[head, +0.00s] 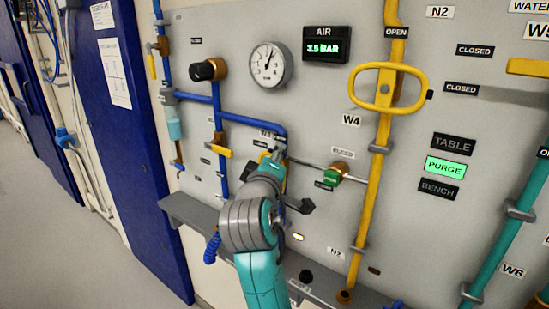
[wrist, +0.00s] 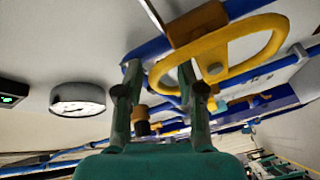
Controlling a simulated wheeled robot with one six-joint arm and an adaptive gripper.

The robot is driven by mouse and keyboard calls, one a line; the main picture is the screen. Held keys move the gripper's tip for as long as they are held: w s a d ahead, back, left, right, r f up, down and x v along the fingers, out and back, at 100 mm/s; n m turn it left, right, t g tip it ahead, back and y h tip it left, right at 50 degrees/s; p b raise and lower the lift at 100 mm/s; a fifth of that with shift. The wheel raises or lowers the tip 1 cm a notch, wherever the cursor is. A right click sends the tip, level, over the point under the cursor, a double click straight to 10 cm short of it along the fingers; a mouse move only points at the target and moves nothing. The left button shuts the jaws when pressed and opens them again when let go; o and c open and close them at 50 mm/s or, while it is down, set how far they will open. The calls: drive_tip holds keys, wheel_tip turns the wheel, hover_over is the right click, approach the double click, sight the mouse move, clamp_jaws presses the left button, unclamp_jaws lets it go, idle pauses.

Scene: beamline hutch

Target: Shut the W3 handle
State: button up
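The W3 label (head: 266,134) is on the panel in the head view, just above my gripper (head: 272,160). Only a small yellow part of the W3 handle shows there; my arm hides most of it. In the wrist view a yellow oval loop handle (wrist: 243,30), seemingly W3's, sits in front of a blue pipe (wrist: 155,48). My gripper (wrist: 158,72) is open, its two fingers apart. The near left end of the loop appears between the fingers, and the right finger overlaps the loop's opening. I cannot tell whether they touch.
The yellow W4 handle (head: 388,88) is on the yellow pipe to the right. A green-handled valve (head: 331,176) sits close to my gripper's right. A round gauge (head: 267,65) and the AIR display (head: 326,45) are above. A grey ledge (head: 185,208) runs below.

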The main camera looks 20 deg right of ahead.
drive_tip(key=shift+w, duration=0.1)
clamp_jaws()
drive_tip(key=shift+d, duration=0.1)
drive_tip(key=m, duration=0.1)
drive_tip(key=s+m+t+h, duration=0.1)
drive_tip(key=m, duration=0.1)
drive_tip(key=d+m, duration=0.1)
drive_tip(key=shift+s+f+t+h, duration=0.25)
drive_tip(key=shift+f+t+h, duration=0.05)
drive_tip(key=shift+f, duration=0.1)
drive_tip(key=shift+s+d+f+m+g+h, duration=0.25)
drive_tip(key=shift+f+m+g+h, duration=0.9)
drive_tip(key=shift+m, duration=2.05)
drive_tip(key=shift+s+d+f+m+g+h, duration=0.15)
drive_tip(key=shift+s+f+m+h, duration=0.35)
drive_tip(key=shift+m+h, duration=2)
drive_tip(key=shift+s+d+f+m+g+h, duration=0.2)
drive_tip(key=shift+f+m+g+h, duration=0.65)
drive_tip(key=shift+m, duration=3.05)
drive_tip(key=shift+f, duration=0.15)
